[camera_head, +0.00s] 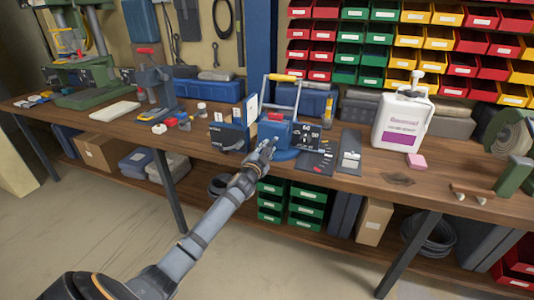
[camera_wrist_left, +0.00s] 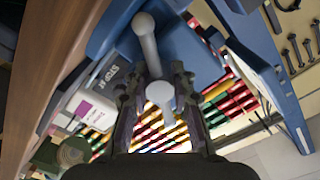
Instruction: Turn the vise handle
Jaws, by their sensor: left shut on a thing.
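The blue vise (camera_head: 274,131) stands on the workbench at its front edge, near the middle of the head view. Its grey handle (camera_wrist_left: 147,42) is a bar with a round end, and it shows in the wrist view between my fingers. My left gripper (camera_head: 264,149) reaches up to the front of the vise and is shut on the handle. It also shows in the wrist view (camera_wrist_left: 158,88), with one dark finger on each side of the bar. The gripper hides part of the handle in the head view. My right gripper is not in view.
Green drawers (camera_head: 307,208) sit below the wooden bench (camera_head: 390,183). Coloured bins (camera_head: 400,59) line the wall behind.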

